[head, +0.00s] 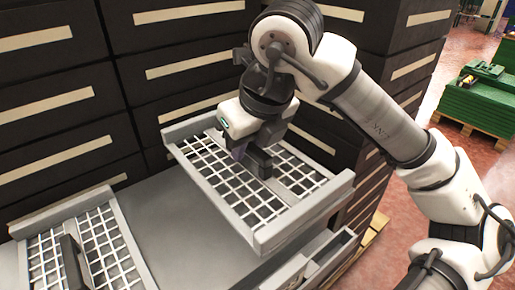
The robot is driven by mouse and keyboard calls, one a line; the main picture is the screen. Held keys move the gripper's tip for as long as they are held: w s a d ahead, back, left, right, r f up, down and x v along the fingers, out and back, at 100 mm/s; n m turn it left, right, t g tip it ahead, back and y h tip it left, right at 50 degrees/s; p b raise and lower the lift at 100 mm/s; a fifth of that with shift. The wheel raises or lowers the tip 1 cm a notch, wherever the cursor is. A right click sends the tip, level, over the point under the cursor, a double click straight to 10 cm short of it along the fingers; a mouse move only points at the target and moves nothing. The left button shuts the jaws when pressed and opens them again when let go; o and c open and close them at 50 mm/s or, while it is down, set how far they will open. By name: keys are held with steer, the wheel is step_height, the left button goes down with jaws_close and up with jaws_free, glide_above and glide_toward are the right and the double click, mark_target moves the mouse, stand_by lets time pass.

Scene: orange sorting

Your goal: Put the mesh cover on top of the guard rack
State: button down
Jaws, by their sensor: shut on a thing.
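A mesh cover (200,158), a light grey frame with a white wire grid and raised end walls, is at the centre of the head view. My gripper (250,160) points down at its middle and is shut on its dark handle; the fingertips are partly hidden. The cover looks roughly level, over the far right part of a grey surface. I cannot tell whether it hangs free or rests on something. A grey structure with openings (318,262) shows below its near right corner; it may be the guard rack, but the cover hides most of it.
A second mesh piece (117,250) with a dark upright handle lies at the lower left. The grey surface (175,225) between the two is clear. Stacked black crates (60,110) stand close behind. Green stacks on a pallet (478,100) are at the far right.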

steer(key=w, duration=0.1)
steer(key=w+a, duration=0.1)
steer(key=a, duration=0.1)
steer(key=shift+w+f, duration=0.25)
steer(key=shift+w, duration=0.15)
step_height(320, 180, down, 9)
steer(key=b, duration=0.7)
steer(key=shift+w+r+b, duration=0.1)
steer(key=shift+r+b, duration=0.05)
steer(key=shift+b, duration=0.15)
steer(key=c, duration=1.3)
jaws_free()
steer(key=shift+r, duration=0.1)
steer(key=p+v, duration=0.1)
steer(key=v, duration=1.2)
steer(key=shift+r, duration=0.35)
steer(key=shift+p, duration=0.35)
